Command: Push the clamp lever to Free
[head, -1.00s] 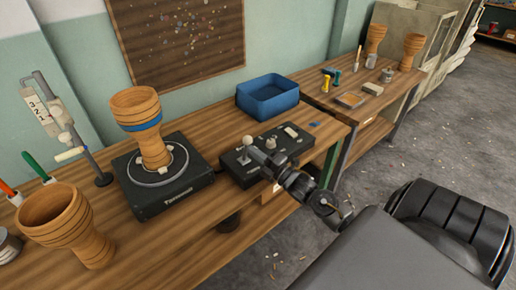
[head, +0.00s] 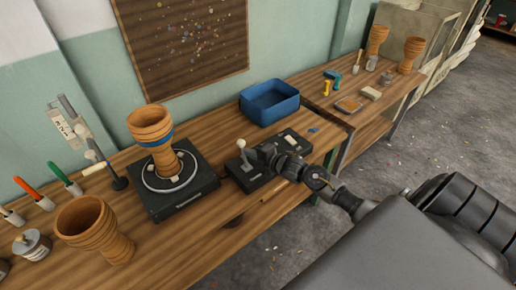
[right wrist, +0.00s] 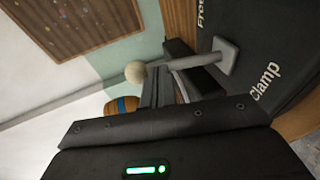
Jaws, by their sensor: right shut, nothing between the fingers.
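The clamp lever (head: 242,151) stands on the black control box (head: 232,172), a pale shaft with a round cream knob leaning a little left in the head view. In the right wrist view, the lever's shaft (right wrist: 190,62) runs from a grey base plate to the knob. The words Free and Clamp are printed on the box there. My right gripper (head: 256,154) is shut and empty, just right of the lever at shaft height. Its fingers (right wrist: 160,84) overlap the shaft in the wrist view; I cannot tell whether they touch. My left gripper is out of view.
A goblet drum (head: 152,134) stands on a black turntable (head: 182,206) left of the box. Another drum (head: 92,230) stands at the front left. A blue bin (head: 269,104) sits behind the box. A second bench is at the right.

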